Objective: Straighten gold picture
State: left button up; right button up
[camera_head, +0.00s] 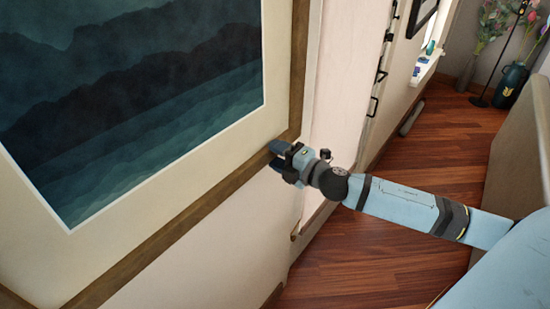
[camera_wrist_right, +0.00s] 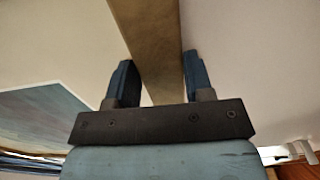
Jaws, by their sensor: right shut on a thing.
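The gold picture (camera_head: 175,226) fills the left of the head view. It has a brown-gold wooden frame, a cream mat and a dark teal mountain print. Its lower edge slants up to the right in this view; how far it is tilted on the wall I cannot tell. My right gripper (camera_head: 280,156) is at the frame's lower right corner. In the right wrist view the two fingers of my right gripper (camera_wrist_right: 160,78) stand either side of a wooden frame bar (camera_wrist_right: 148,35), shut on it. My left gripper is not in view.
A pale wall (camera_head: 225,245) lies below and beside the picture. A wooden floor (camera_head: 430,150) is open to the right. Farther back are a dark vase with flowers (camera_head: 511,80), a white shelf (camera_head: 427,68) with small items, and a grey-beige panel (camera_head: 520,150) at the right.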

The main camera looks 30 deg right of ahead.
jog(key=o, duration=1.3)
jog(key=shift+s+d+f, duration=0.1)
jog(key=shift+s+f, duration=0.05)
jog(key=shift+s, duration=0.3)
jog(key=shift+b+v, duration=1.5)
jog(key=shift+v, duration=4.95)
